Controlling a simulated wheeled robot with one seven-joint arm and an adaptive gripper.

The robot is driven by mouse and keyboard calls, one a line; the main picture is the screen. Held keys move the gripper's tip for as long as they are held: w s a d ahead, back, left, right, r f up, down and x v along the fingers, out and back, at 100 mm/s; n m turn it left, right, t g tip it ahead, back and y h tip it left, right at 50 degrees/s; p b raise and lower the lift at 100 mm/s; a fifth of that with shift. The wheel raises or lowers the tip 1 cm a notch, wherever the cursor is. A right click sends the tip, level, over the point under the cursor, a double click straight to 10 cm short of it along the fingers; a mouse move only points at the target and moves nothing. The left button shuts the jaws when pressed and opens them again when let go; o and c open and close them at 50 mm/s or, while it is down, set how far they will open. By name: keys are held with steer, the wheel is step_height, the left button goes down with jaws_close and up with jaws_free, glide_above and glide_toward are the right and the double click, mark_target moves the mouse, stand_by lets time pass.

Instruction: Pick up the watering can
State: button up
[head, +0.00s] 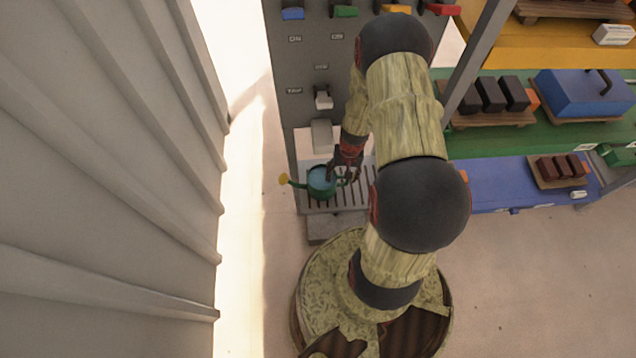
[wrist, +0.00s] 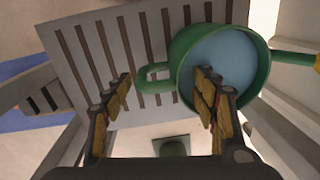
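The green watering can (head: 318,189) stands on a slatted grey tray at the foot of a grey machine, its yellow-tipped spout pointing left. In the wrist view the watering can (wrist: 262,62) is at upper right, blue inside its round opening. Its green loop handle (wrist: 146,80) points left, between my fingers in the picture. My gripper (wrist: 164,76) is open, one finger on each side of the handle, with the right finger overlapping the can's body. In the head view my gripper (head: 342,174) is at the can's right side, partly hiding the handle. Contact cannot be told.
The slatted tray (head: 352,199) lies beneath the can. The grey machine panel (head: 303,70) rises behind, with a lever (head: 323,98). Shelves with a green deck (head: 500,142) and a blue deck (head: 495,187) hold blocks at right. A ribbed grey wall (head: 100,170) is at left.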

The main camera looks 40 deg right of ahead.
steer(key=c, duration=1.4)
steer(key=shift+w, duration=0.1)
jaws_close()
